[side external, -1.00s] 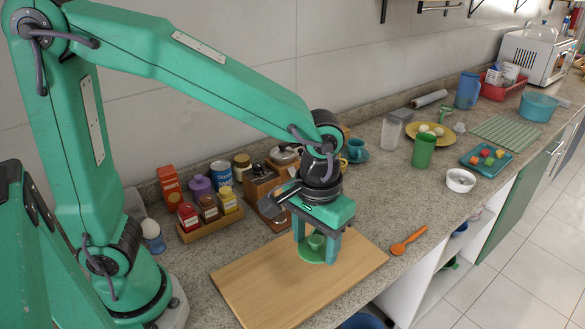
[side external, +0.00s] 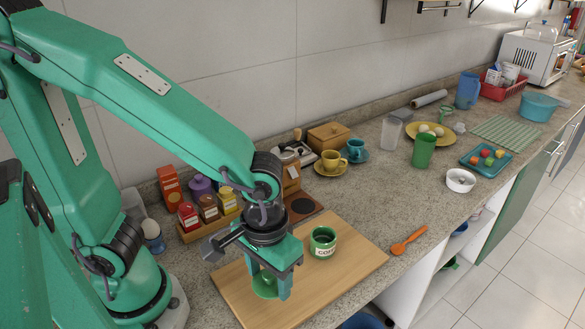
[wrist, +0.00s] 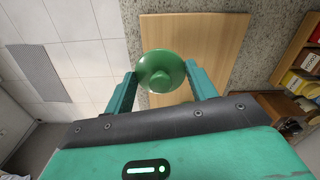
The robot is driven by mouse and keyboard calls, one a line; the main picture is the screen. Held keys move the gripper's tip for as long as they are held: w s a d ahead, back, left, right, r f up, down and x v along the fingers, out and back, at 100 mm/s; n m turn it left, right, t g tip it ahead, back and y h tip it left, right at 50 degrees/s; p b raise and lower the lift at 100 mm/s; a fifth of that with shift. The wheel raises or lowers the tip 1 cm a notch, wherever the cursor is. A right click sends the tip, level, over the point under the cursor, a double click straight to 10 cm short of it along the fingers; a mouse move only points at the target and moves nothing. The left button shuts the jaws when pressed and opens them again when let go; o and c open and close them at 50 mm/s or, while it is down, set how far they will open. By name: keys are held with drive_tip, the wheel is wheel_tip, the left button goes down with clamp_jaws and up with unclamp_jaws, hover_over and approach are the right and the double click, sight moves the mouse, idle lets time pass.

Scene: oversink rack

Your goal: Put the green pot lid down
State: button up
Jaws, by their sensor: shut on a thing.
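The green pot lid (wrist: 161,71) is between the fingers of my gripper (wrist: 161,85) in the wrist view, with its round knob facing the camera. In the side view the lid (side external: 265,287) is partly hidden by the fingers of my gripper (side external: 267,285). My gripper is shut on the lid, over the left part of the wooden board (side external: 340,272). I cannot tell whether the lid touches the board. A green pot (side external: 323,242) with a white label stands upright and uncovered near the board's back edge, to the right of my gripper.
A spice rack (side external: 212,222) with several jars stands behind my gripper. A yellow cup (side external: 331,160) and a wooden box (side external: 328,137) are at the back. An orange spoon (side external: 408,240) lies right of the board. The board's right part is clear.

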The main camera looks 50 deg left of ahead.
drive_tip(key=w+a+f, duration=0.4)
drive_tip(key=w+a, duration=0.1)
drive_tip(key=w+a+f, duration=0.2)
drive_tip(key=w, duration=0.1)
drive_tip(key=shift+a+f, duration=0.3)
drive_tip(key=shift+f, duration=0.1)
drive_tip(key=shift+f, duration=1.9)
drive_tip(key=shift+f, duration=0.1)
drive_tip(key=o, duration=1)
drive_tip(key=shift+r, duration=6.1)
